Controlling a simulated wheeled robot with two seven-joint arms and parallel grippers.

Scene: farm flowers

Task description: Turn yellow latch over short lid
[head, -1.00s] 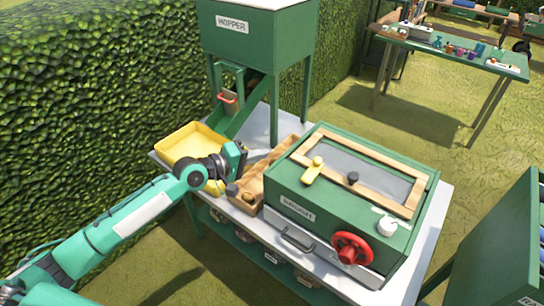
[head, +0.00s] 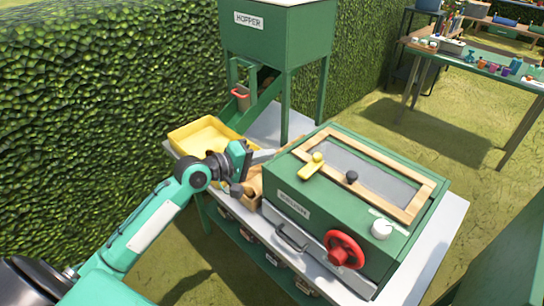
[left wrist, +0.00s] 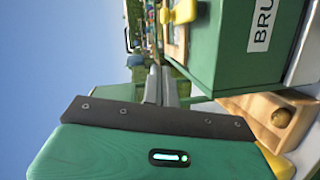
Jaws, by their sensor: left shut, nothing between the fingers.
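The yellow latch (head: 312,166) with its round knob sits at the front left corner of the wood-framed grey lid (head: 372,170) on top of the green machine (head: 300,220). It lies across the wooden frame, its narrow end pointing to the front left. I cannot tell which part is the short lid. The latch also shows at the top of the left wrist view (left wrist: 184,12). My left gripper (head: 268,155) is shut and empty, left of the machine, with a gap between its fingers and the latch. Its fingers show in the left wrist view (left wrist: 160,86). My right gripper is not visible.
A dark knob (head: 351,177) and a white knob (head: 381,229) sit on the machine's top. A red wheel (head: 343,249) juts from its front. A yellow tray (head: 203,137) and the hopper (head: 275,35) stand behind. A wooden tray (left wrist: 285,118) lies beside the machine.

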